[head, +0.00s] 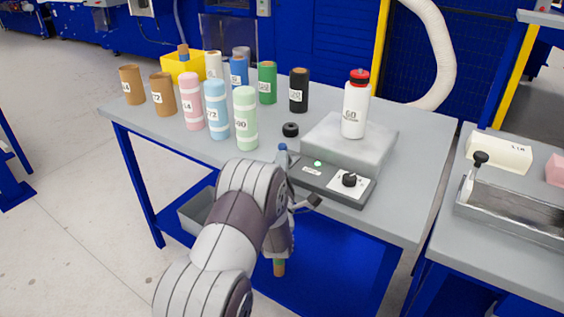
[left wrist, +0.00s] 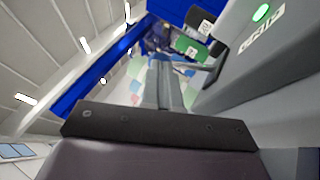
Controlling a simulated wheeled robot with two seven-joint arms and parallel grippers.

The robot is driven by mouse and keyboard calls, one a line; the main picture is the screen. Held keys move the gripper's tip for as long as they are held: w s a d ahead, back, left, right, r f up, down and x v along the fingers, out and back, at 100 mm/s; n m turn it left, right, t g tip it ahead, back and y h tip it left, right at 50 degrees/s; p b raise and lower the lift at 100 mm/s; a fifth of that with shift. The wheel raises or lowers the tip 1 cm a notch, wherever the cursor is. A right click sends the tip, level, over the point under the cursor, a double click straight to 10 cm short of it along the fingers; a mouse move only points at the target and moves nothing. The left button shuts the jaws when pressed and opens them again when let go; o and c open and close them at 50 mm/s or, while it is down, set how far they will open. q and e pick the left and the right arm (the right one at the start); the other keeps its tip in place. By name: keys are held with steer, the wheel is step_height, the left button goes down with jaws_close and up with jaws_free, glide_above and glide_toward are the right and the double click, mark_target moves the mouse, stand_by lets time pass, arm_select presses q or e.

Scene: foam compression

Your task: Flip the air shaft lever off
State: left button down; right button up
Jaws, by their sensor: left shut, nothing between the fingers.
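A grey control box (head: 330,184) sits at the front edge of the table, with a lit green light (head: 318,163) and a black knob (head: 349,180) on a white plate. A small upright blue-tipped piece (head: 282,148) at the box's left end looks like the air shaft lever; its lower part is hidden by my arm. My left gripper (head: 316,201) is in front of the box, below its top, largely hidden by my arm. In the left wrist view its fingers (left wrist: 162,85) are shut and empty, beside the box wall, with the green light (left wrist: 262,12) at upper right. My right gripper is out of view.
A grey block (head: 384,145) behind the box carries a white bottle (head: 355,108) with a red cap. Several labelled rolls, including a light green one (head: 245,118), stand at the table's left. A second table (head: 440,235) holds a metal tray (head: 515,213).

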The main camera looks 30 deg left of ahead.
arm_select(q)
steer(key=shift+w+r+m+h+p, duration=0.25)
steer(key=shift+r+m+h+p, duration=0.25)
steer(key=shift+p, duration=0.45)
steer(key=w+r+m+g+h+p, duration=0.1)
steer(key=g+p, duration=0.1)
steer(key=p, duration=0.1)
steer(key=w+r+m+g+h+p, duration=0.1)
steer(key=w+r+g+p, duration=0.1)
steer(key=p, duration=0.2)
steer(key=shift+d, duration=0.15)
steer(key=w+g+p, duration=0.1)
steer(key=w+m+g+p, duration=0.1)
steer(key=p, duration=0.1)
steer(key=shift+d+r+g+h, duration=0.1)
steer(key=shift+r+g+h, duration=0.2)
steer(key=shift+h, duration=0.1)
steer(key=shift+f+b, duration=0.3)
steer(key=shift+f, duration=0.2)
steer(key=shift+r, duration=0.1)
